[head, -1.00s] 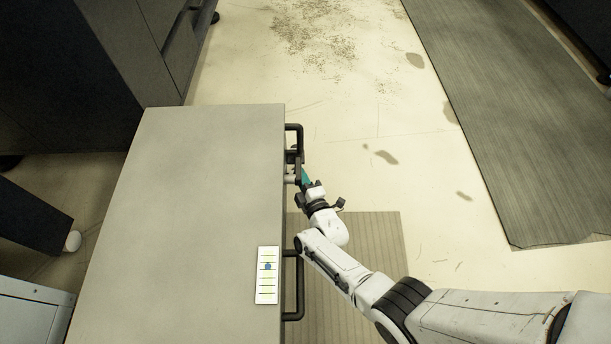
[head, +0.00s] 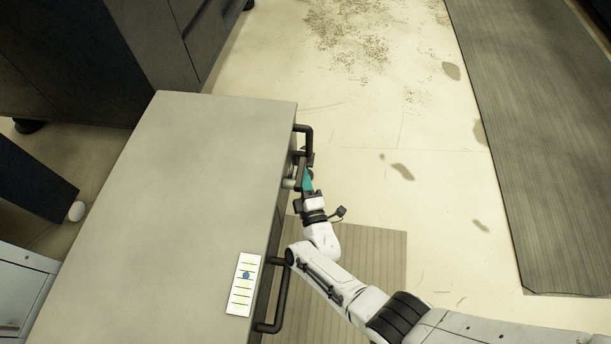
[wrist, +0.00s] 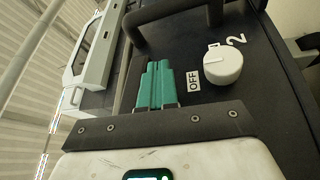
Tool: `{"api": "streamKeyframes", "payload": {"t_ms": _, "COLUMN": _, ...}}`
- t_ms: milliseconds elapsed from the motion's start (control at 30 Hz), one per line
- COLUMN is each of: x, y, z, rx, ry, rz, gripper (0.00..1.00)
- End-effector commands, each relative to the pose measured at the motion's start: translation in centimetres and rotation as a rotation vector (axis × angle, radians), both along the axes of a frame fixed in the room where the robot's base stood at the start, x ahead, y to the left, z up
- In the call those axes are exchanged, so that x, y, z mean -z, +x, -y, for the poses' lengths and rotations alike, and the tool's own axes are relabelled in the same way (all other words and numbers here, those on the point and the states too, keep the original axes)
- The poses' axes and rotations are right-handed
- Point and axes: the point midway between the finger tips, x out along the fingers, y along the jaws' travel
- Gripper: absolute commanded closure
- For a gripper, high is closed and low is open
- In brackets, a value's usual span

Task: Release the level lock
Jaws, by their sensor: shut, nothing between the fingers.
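A white round knob (wrist: 223,66) with a small pointer mark sits on the dark side panel in the wrist view. An "OFF" label (wrist: 194,80) is beside it and a "2" is above it. I cannot tell for sure that this knob is the level lock. My gripper (wrist: 155,85) has teal fingers, shut and empty, left of the knob and apart from it in the picture. In the head view, my gripper (head: 308,181) is at the right side of the grey-topped cabinet (head: 190,190), close to a pale knob-like part (head: 288,183); contact there is unclear.
Black bar handles stand out from the cabinet side, one beyond my gripper (head: 309,138) and one nearer (head: 280,305). A white card (head: 243,285) with lines and a blue dot lies on the cabinet top. Open floor lies to the right.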

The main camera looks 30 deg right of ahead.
Motion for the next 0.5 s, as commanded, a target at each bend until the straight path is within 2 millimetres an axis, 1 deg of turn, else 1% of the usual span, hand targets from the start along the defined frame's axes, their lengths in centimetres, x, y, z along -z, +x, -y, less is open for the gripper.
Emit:
{"api": "streamKeyframes", "payload": {"t_ms": 367, "x": 0.0, "y": -0.1, "z": 0.0, "rx": 0.000, "ry": 0.000, "rz": -0.001, "gripper": 1.00}}
{"api": "streamKeyframes", "payload": {"t_ms": 500, "x": 0.1, "y": -1.3, "z": -0.4, "rx": -0.003, "ry": 0.000, "rz": -0.004, "gripper": 1.00}}
